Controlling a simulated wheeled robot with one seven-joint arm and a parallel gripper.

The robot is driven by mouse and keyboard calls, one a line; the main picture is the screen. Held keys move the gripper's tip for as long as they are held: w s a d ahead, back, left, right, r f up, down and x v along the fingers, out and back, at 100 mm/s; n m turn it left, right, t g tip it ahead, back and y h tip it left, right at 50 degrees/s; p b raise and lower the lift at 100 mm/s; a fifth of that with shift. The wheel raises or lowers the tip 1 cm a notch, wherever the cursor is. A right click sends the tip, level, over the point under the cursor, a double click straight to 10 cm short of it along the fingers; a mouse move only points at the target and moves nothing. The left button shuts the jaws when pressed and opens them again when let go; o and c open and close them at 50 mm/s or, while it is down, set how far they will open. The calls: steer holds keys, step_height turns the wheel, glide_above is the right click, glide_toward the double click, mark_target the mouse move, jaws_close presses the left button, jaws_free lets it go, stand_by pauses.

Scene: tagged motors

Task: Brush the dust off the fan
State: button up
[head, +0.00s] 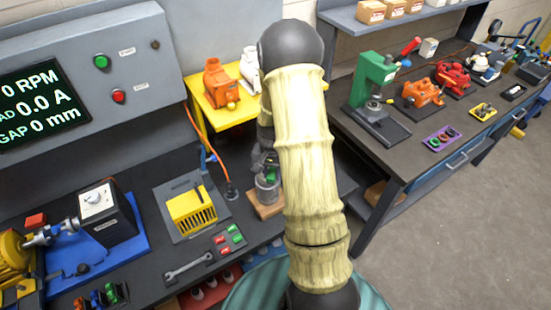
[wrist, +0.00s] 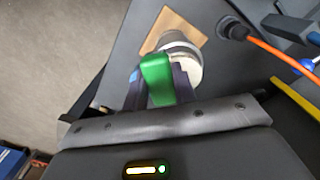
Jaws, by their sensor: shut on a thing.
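My gripper (wrist: 158,92) is shut on a green handle (wrist: 157,78), which may be the brush; no bristles show. The handle's far end is at a grey-white cup (wrist: 184,58); I cannot tell whether it is inside. In the head view the cup (head: 268,190) stands on a small wooden block (head: 266,209), and my gripper (head: 268,168) is just above it, partly hidden by my arm. A yellow slotted cover (head: 193,211) lies on a grey plate left of the cup. A yellow motor (head: 12,257) is at the far left. I cannot tell which is the fan.
A blue-based rig (head: 118,238), a wrench (head: 188,265) and red and green tags (head: 229,237) lie on the dark bench. A yellow stand (head: 212,118) holds an orange motor (head: 217,83). An orange cable (head: 197,122) runs behind. A second bench with a green press (head: 372,82) stands right.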

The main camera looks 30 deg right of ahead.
steer(key=shift+d+r, duration=0.1)
steer(key=shift+r, duration=0.6)
steer(key=shift+w+r+p, duration=0.3)
steer(key=shift+r+p, duration=0.2)
steer(key=shift+w+r+p, duration=0.25)
steer(key=shift+r+p, duration=0.25)
steer(key=shift+s+a+r+p, duration=0.15)
steer(key=shift+r+p, duration=0.25)
steer(key=shift+r, duration=0.2)
steer(key=shift+w+a+r+p, duration=0.1)
steer(key=shift+a+r+p, duration=0.05)
steer(key=shift+r+p, duration=0.35)
steer(key=shift+s+d+r, duration=0.2)
steer(key=shift+s+r, duration=0.05)
steer(key=shift+r, duration=0.15)
steer(key=shift+d, duration=0.1)
